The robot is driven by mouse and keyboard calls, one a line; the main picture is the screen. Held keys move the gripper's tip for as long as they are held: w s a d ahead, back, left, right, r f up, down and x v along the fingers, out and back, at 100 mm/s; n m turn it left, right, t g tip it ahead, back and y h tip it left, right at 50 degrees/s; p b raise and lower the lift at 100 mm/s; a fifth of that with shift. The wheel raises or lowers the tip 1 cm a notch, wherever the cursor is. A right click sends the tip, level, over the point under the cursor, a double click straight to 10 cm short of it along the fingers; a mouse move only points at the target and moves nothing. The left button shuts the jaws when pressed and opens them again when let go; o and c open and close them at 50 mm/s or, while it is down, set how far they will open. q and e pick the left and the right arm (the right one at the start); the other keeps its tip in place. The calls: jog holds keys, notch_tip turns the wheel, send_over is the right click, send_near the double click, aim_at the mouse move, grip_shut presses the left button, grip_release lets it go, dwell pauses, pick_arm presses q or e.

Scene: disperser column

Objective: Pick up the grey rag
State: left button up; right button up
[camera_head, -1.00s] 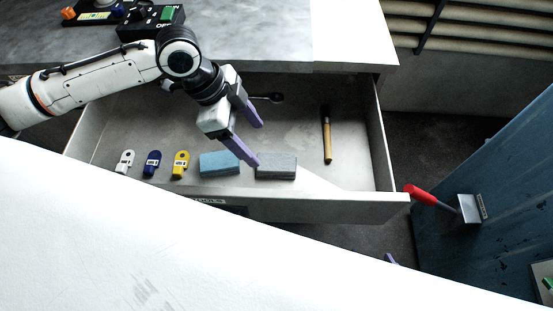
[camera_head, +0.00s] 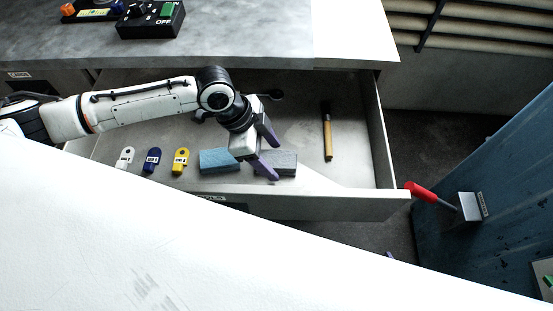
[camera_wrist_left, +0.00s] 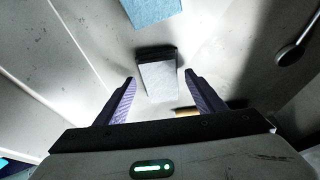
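The grey rag (camera_head: 284,164) is a small folded block lying in the open drawer, to the right of a similar blue block (camera_head: 219,161). My left gripper (camera_head: 277,160) is over the drawer at the grey rag, and its purple fingers hide part of the rag in the head view. In the left wrist view the rag (camera_wrist_left: 159,78) shows between and beyond the spread fingertips (camera_wrist_left: 160,80), with space on both sides. The left gripper is open and holds nothing. My right gripper is not in view.
The drawer's front wall (camera_head: 310,205) is close to the rag. White, blue and yellow tags (camera_head: 180,160) lie to the left. A wooden-handled tool (camera_head: 327,135) lies to the right, and a dark spoon-like tool (camera_head: 275,95) lies behind. A red-handled lever (camera_head: 420,192) stands outside the drawer.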

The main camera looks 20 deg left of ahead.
aim_at(271, 159)
pick_arm(q)
jog(key=c, duration=0.9)
notch_tip(271, 159, up, 10)
jog(key=shift+r+p, duration=0.1)
jog(key=shift+p, duration=0.25)
